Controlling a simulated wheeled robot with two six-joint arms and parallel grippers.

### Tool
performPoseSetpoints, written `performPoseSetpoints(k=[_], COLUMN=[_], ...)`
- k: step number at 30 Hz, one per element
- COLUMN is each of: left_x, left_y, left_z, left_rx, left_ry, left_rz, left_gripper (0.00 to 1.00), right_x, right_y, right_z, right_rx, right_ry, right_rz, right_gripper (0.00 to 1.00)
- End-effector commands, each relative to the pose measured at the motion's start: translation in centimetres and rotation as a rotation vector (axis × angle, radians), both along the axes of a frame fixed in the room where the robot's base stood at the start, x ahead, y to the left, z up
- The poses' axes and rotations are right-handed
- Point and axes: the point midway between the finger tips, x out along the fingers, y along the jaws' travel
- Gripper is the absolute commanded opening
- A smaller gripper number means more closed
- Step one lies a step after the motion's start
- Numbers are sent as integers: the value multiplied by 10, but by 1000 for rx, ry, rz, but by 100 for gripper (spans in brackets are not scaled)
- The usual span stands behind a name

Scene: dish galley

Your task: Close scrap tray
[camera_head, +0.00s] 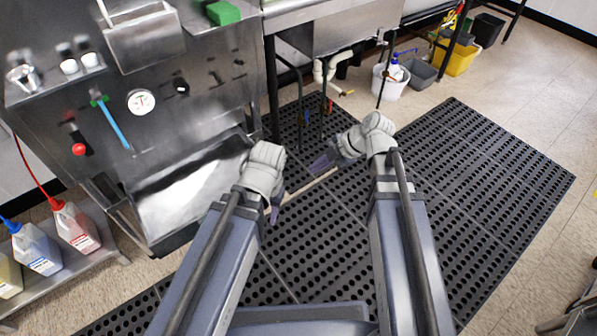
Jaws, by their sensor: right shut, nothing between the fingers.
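The scrap tray (192,196) appears to be the wide steel tray low on the front of the dish machine (200,95). Its bright inner surface shows, and it stands out from the machine's front. My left gripper (275,212) is just right of the tray, seen from behind; its fingers are mostly hidden by its wrist, so its opening is unclear. My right gripper (318,165) is farther right, over the black mat, pointing left toward the machine. Its fingers are shut with nothing between them. Whether the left gripper touches the tray cannot be told.
A perforated black mat (480,190) covers the floor. A thin pale rod (312,186) shows between my grippers. A low shelf with bottles (75,228) stands at the left. A white bucket (388,88) and a yellow bin (455,58) stand at the back. The right-hand mat is clear.

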Motion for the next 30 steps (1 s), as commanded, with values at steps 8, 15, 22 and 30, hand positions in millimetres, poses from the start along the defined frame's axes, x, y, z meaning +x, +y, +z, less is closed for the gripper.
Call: performPoseSetpoints(k=[8,15,22,30], left_x=[0,1,1,1], left_y=[1,0,-1,-1], left_z=[-40,-73,-78,-78], left_rx=[3,-1,-3,-3], left_ry=[-2,-2,-2,-2], left_rz=[-3,-9,-12,-12], left_gripper=[42,42,42,42], right_x=[7,15,36,50], right_y=[23,48,67,78], right_z=[-40,-73,-78,-77], right_rx=[-1,-1,1,0], right_ry=[1,3,2,0], right_rz=[3,2,0,0], right_gripper=[0,0,0,0])
